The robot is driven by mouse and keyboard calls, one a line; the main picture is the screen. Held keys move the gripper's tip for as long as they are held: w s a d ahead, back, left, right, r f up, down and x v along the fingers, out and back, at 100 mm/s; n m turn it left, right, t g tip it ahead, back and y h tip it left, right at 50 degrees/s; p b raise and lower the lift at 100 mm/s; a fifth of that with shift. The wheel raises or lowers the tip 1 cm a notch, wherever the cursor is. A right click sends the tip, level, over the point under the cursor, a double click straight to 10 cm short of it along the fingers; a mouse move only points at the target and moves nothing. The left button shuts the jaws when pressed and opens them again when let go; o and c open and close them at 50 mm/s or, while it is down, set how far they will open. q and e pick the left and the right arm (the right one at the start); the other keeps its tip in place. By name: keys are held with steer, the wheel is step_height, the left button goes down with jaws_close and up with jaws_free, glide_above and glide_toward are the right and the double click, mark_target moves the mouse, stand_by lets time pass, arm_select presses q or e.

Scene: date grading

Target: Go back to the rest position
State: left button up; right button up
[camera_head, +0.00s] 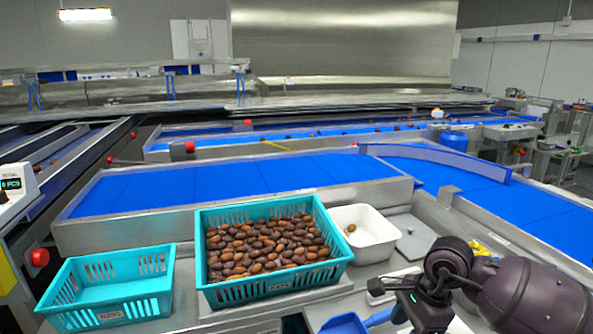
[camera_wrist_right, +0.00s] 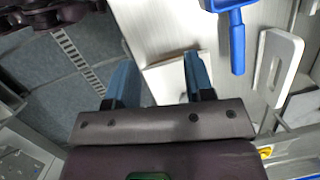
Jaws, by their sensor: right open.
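My right arm comes in from the lower right of the head view, and its gripper (camera_head: 388,290) hangs over the front of the steel worktop. In the right wrist view the two blue fingers of this gripper (camera_wrist_right: 160,80) are apart, with nothing between them. A teal crate (camera_head: 273,290) full of brown dates (camera_head: 262,248) stands left of the gripper. An empty-looking teal crate (camera_head: 110,313) stands farther left. A white tub (camera_head: 375,256) with one date in it sits behind the gripper. My left gripper is not in view.
A blue scoop (camera_head: 345,324) lies on the worktop close to my right gripper; its handle shows in the wrist view (camera_wrist_right: 237,45). A white board with a slot (camera_wrist_right: 279,65) lies beside it. Blue conveyor belts (camera_head: 230,182) run behind the crates.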

steer(key=w+a+r+m+t+y, duration=0.2)
steer(key=a+r+m+t+y, duration=0.2)
steer(key=a+r+m+y, duration=1)
steer(key=w+d+f+m+t+h, duration=0.1)
steer(key=d+f+m+t+h, duration=0.5)
steer(key=m, duration=0.6)
steer(key=w+d+f+m+t+h, duration=0.15)
steer(key=d+m+t, duration=0.25)
steer(key=m+t, duration=0.65)
steer(key=s+d+f+m+g+h, duration=0.5)
steer(key=s+f+m+h, duration=0.1)
steer(key=f+m, duration=0.5)
arm_select(q)
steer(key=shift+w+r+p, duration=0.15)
steer(key=shift+p, duration=0.2)
arm_select(e)
steer(key=s+d+f+m+g+h, duration=0.1)
steer(key=s+d+f+m+g, duration=0.1)
steer(key=s+f, duration=0.6)
steer(key=s+d+f+m+g+h, duration=0.2)
steer(key=s+f+m, duration=0.3)
steer(key=s, duration=0.8)
step_height(320, 180, down, 3)
steer(key=shift+s+d+r+g, duration=0.1)
steer(key=shift+s+d+g, duration=0.2)
steer(key=shift+d, duration=0.35)
